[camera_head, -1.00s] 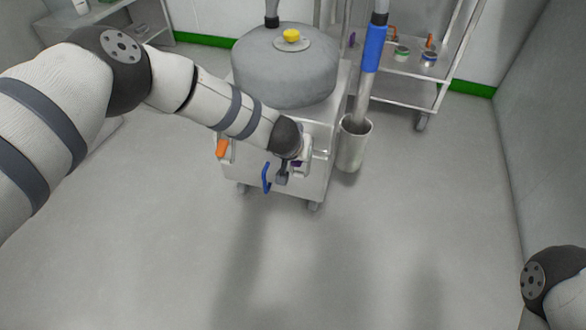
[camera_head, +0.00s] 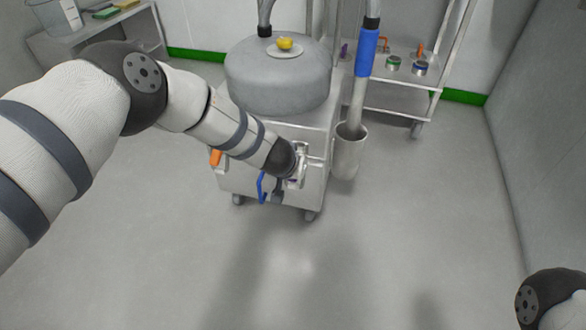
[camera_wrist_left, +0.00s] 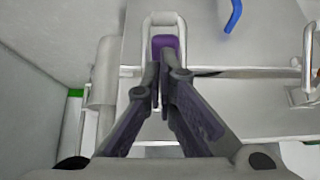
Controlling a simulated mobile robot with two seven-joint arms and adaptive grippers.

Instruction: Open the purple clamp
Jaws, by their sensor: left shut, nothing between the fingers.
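The purple clamp (camera_wrist_left: 166,42) shows in the left wrist view as a purple piece inside an upright metal loop on the front of a steel cart. My left gripper (camera_wrist_left: 163,66) is shut and empty, with its fingertips at the loop, just in front of the purple piece. The fingers hide its lower part, and I cannot tell whether they touch it. In the head view my left gripper is at the cart's front right side, mostly hidden by my own wrist; a metal loop (camera_head: 303,160) shows beside it. My right gripper is out of view.
The steel cart (camera_head: 318,180) carries a grey domed vessel (camera_head: 275,85). Its front also has an orange handle (camera_head: 215,157) and a blue handle (camera_head: 262,187). A metal cylinder (camera_head: 348,158) with a blue-banded pole stands close on the right. The floor in front is clear.

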